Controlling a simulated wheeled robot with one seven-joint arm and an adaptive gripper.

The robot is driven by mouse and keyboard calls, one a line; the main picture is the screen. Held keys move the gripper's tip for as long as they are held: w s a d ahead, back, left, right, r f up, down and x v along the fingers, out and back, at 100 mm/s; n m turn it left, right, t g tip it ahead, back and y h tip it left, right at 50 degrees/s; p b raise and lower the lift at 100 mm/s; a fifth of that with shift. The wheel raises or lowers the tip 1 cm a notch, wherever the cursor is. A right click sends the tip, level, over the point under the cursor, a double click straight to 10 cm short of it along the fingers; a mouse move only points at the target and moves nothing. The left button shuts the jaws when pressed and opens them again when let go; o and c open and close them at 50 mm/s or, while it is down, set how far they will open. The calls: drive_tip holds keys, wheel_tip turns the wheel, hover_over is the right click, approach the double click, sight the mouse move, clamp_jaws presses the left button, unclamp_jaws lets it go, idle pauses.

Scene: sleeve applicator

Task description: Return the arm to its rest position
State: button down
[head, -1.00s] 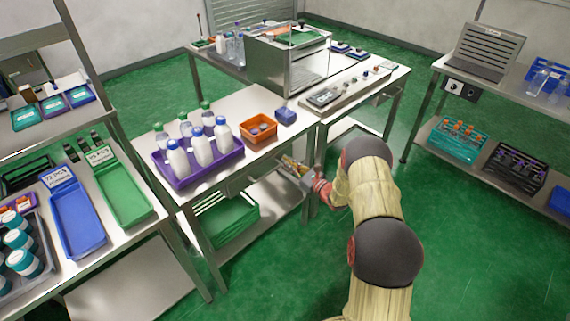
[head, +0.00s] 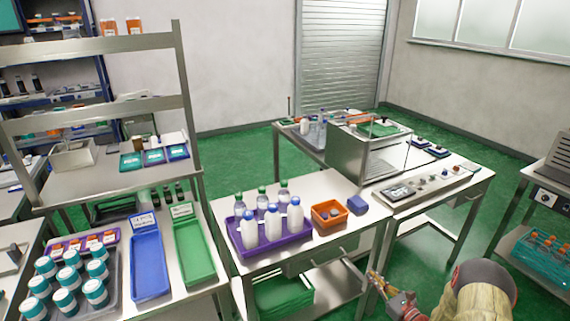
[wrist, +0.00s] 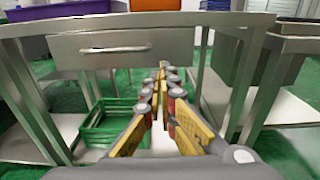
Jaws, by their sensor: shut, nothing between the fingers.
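My gripper (head: 380,288) is low at the bottom right of the head view, in front of the middle table (head: 270,262). My arm shows beside it at the lower edge. In the wrist view my gripper (wrist: 163,88) has its yellow and red fingers drawn together at the tips with nothing between them. It points toward the table's drawer (wrist: 115,45), which is closed. The fingertips look apart from the table and its legs, though the exact gap is hard to judge.
A green crate (wrist: 110,122) stands on the table's lower shelf. Blue (head: 150,285) and green trays (head: 205,277) lie at left. Open green floor (head: 440,235) is at right.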

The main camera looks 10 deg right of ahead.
drive_tip(key=s+a+f+n+g+y, duration=0.45)
drive_tip(key=s+a, duration=0.25)
drive_tip(key=a, duration=0.2)
drive_tip(key=s+a+r+n+g, duration=0.8)
drive_tip(key=s+a+n+g, duration=0.1)
drive_tip(key=s+n, duration=0.15)
drive_tip(key=s+r+n+g+h, duration=0.3)
drive_tip(key=s+r+n+h, duration=0.75)
drive_tip(key=s+r, duration=0.55)
drive_tip(key=s+a+r+n+t, duration=0.1)
drive_tip(key=a+r+n+t, duration=0.1)
drive_tip(key=r, duration=0.5)
drive_tip(key=s+a+r+n+t, duration=0.1)
drive_tip(key=a+r+n+t, duration=0.2)
drive_tip(key=r, duration=0.4)
drive_tip(key=shift+s+a+r+n, duration=0.2)
drive_tip(key=shift+a+n, duration=0.25)
drive_tip(key=shift+n, duration=0.3)
